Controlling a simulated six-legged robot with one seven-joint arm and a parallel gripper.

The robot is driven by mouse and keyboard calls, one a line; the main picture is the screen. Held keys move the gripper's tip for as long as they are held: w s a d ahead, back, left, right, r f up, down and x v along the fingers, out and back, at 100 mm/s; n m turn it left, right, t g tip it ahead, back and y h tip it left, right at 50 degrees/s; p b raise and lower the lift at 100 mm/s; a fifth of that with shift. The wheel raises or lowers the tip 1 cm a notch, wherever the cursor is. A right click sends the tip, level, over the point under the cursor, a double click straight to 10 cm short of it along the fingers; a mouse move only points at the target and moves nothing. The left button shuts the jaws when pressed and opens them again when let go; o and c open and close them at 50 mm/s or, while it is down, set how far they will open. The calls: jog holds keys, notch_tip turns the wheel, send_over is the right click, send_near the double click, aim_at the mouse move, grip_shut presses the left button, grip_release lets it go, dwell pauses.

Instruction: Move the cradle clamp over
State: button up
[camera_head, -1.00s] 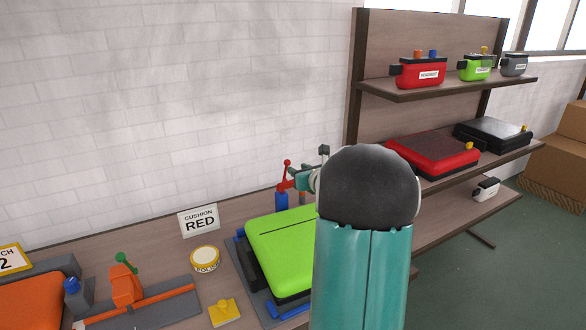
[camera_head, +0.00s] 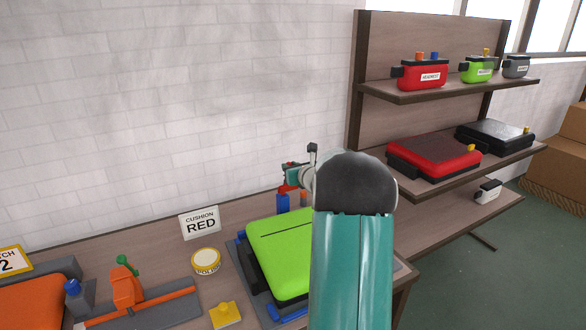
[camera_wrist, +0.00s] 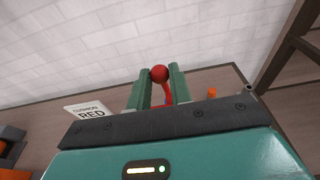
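The cradle clamp is a red lever (camera_head: 285,188) on a blue post (camera_head: 282,204) at the back of the cradle with the green cushion (camera_head: 285,245). In the wrist view its round red knob (camera_wrist: 159,73) sits between the tips of my gripper (camera_wrist: 161,78), with the red lever (camera_wrist: 167,94) below it. The two teal fingers stand close on either side of the knob. I cannot tell whether they press on it. In the head view my gripper (camera_head: 289,172) is at the top of the lever, partly hiding it. My arm hides the cradle's right side.
A "CUSHION RED" sign (camera_head: 200,223), a round yellow tin (camera_head: 206,261) and a yellow piece (camera_head: 224,315) lie left of the cradle. An orange clamp (camera_head: 125,287) stands further left. Shelves (camera_head: 445,92) with red, green and black units are right. A wall is behind.

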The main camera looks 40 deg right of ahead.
jog(key=shift+r, duration=0.1)
jog(key=s+f, duration=0.1)
jog(key=s, duration=0.1)
jog(key=s+a+f, duration=0.1)
jog(key=shift+s+f, duration=0.15)
jog(key=shift+s, duration=0.2)
jog(key=shift+s+a, duration=0.1)
dwell(0.4)
jog(key=shift+s+a+f, duration=0.25)
jog(key=shift+s+f, duration=0.45)
jog(key=shift+f, duration=0.1)
jog(key=shift+s+a+f, duration=0.2)
jog(key=shift+s+f, duration=0.5)
jog(key=shift+f, duration=0.1)
jog(key=shift+s+a+f, duration=0.1)
jog(key=shift+s+f, duration=0.25)
jog(key=shift+f, duration=0.3)
jog(key=shift+s+a+f, duration=0.15)
jog(key=shift+s+f, duration=0.2)
jog(key=shift+f, duration=0.3)
jog(key=shift+s+a+f, duration=0.1)
jog(key=shift+s+f, duration=0.25)
jog(key=shift+f, duration=0.3)
